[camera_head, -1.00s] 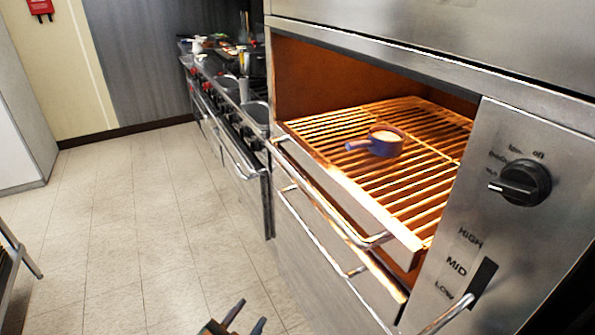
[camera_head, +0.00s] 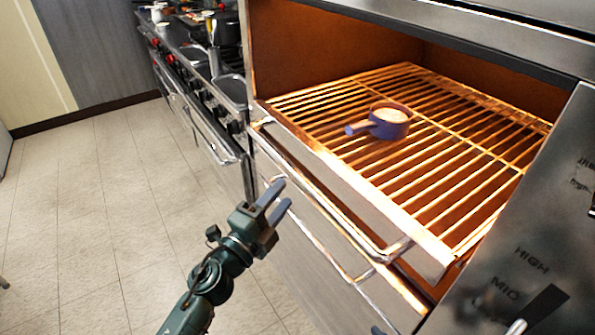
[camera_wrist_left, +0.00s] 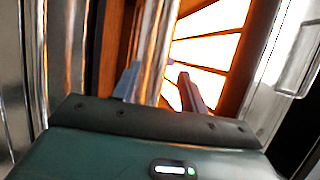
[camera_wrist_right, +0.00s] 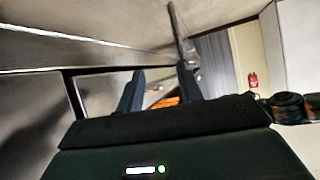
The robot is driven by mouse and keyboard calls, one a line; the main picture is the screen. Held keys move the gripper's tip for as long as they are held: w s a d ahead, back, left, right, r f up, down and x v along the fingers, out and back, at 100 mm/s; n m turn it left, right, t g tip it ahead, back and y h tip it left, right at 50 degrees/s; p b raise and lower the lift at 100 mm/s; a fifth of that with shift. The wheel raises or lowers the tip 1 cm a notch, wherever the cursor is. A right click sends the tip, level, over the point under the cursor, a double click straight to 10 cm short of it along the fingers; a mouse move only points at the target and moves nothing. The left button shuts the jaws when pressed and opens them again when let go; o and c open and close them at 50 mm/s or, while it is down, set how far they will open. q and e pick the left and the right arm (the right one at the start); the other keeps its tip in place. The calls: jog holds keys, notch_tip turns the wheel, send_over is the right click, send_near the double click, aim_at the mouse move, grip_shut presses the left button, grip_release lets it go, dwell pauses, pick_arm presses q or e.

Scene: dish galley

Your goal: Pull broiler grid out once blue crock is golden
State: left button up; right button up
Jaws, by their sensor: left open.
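The broiler grid (camera_head: 450,183) lies level in the lit broiler opening, with a metal front edge and handle bar (camera_head: 401,245). The blue crock (camera_head: 388,127) stands upright on it, its stub handle pointing left; its contents look pale cream to light tan under the orange glow. My left gripper (camera_head: 284,193) is open and empty, in front of the broiler, left of the handle bar in the head view. In the left wrist view, its fingers (camera_wrist_left: 160,88) point at a metal bar and the glowing grid. My right gripper (camera_wrist_right: 160,88) shows only in its wrist view, fingers apart, nothing visibly between them.
A control panel marked HIGH and MID (camera_head: 535,255) stands right of the opening. A stove (camera_head: 215,110) with pans stands along the left. The tiled floor (camera_head: 110,210) is clear. A red wall box (camera_wrist_right: 253,80) shows in the right wrist view.

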aim_at(298, 176)
pick_arm(q)
jog(key=x, duration=0.7)
jog(key=shift+w+d, duration=0.1)
jog(key=shift+w, duration=0.05)
jog(key=shift+c, duration=0.4)
grip_shut()
